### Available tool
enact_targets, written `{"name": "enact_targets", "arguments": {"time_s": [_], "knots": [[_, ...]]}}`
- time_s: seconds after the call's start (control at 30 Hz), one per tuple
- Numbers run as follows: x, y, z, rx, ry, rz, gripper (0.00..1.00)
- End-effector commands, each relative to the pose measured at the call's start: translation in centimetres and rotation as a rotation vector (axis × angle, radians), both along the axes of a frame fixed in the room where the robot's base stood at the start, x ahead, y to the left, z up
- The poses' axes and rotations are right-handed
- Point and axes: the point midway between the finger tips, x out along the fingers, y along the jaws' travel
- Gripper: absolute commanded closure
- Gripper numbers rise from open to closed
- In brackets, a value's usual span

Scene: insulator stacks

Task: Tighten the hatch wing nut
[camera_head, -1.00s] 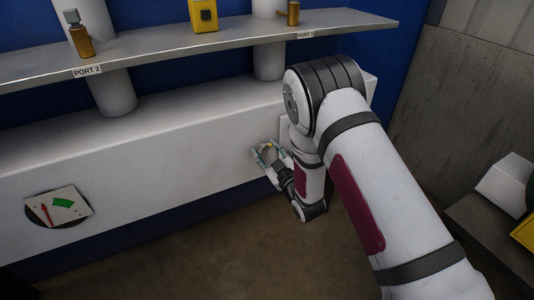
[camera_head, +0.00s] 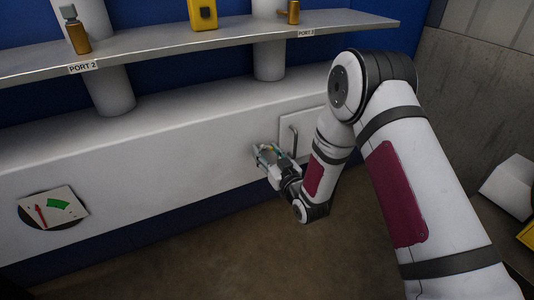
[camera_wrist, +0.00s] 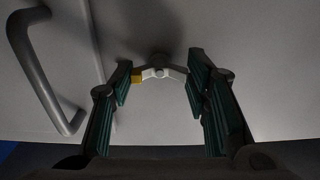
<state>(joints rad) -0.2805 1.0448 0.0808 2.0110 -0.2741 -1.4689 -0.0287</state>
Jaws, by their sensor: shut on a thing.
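The hatch (camera_head: 312,121) is a pale panel with a dark bar handle (camera_head: 293,140) on the white wall. In the wrist view, the handle (camera_wrist: 42,75) is at the left and a hatch edge runs beside it. The wing nut (camera_wrist: 162,73) has pale wings, one with a yellow tip, on a dark hub. In the head view, my gripper (camera_head: 267,157) is against the wall left of the handle and hides the nut.
A shelf (camera_head: 230,39) with port labels, brass fittings and a yellow device (camera_head: 203,14) runs above. A gauge (camera_head: 53,209) with a red needle and green patch is at the left. A white box (camera_head: 508,186) stands at the right. The floor below is clear.

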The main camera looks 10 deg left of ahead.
Motion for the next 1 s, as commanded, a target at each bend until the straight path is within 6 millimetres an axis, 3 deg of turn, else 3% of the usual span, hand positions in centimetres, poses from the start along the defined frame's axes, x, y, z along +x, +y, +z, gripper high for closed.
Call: {"name": "enact_targets", "arguments": {"time_s": [0.27,0.3,0.4,0.77,1.0], "knots": [[0.0,0.0,-0.1,0.000,0.004,-0.001,0.85],[0.0,0.0,-0.1,0.000,0.004,-0.001,0.55],[0.0,0.0,-0.1,-0.001,0.003,-0.001,0.37],[-0.3,-0.2,-0.1,-0.001,0.002,-0.001,0.37],[-3.1,-2.2,-0.1,-0.002,0.005,-0.002,0.37]]}}
